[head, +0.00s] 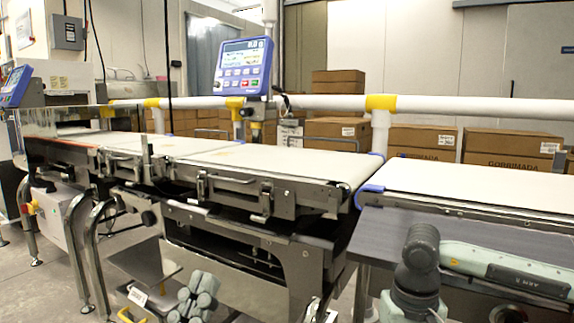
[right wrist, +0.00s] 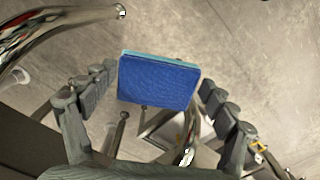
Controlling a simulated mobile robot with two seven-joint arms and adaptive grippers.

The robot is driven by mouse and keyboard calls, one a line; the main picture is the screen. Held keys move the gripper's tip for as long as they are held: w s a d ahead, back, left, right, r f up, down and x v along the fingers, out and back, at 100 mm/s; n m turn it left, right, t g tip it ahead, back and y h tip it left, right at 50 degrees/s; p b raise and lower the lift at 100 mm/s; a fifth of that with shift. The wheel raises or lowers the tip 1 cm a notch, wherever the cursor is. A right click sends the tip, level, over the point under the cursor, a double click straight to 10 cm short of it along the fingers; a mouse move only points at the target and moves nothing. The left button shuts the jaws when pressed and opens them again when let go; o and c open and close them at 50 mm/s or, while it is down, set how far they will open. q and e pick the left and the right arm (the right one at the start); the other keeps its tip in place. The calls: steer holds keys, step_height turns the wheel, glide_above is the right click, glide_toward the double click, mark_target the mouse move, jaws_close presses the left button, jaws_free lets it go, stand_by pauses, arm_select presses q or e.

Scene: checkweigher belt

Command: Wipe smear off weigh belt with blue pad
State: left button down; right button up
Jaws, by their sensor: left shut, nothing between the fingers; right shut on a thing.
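The blue pad (right wrist: 158,82) is between the fingers of my right gripper (right wrist: 157,92) in the right wrist view. Its broad blue face shows, with a lighter blue edge along the top. The right gripper is shut on it, over the floor. My left gripper (head: 197,292) is shut and empty, low in front of the conveyor frame in the head view. The white belts run across the head view, with a long section (head: 275,162) in the middle. A faint tan mark (head: 234,150) shows towards its far left part; I cannot tell clearly whether it is the smear.
A display unit (head: 244,66) stands behind the belts. A white guard rail (head: 330,103) with yellow joints runs along the back. Stacked cartons (head: 513,145) are behind it.

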arm_select(q)
steer(key=shift+f, duration=0.1)
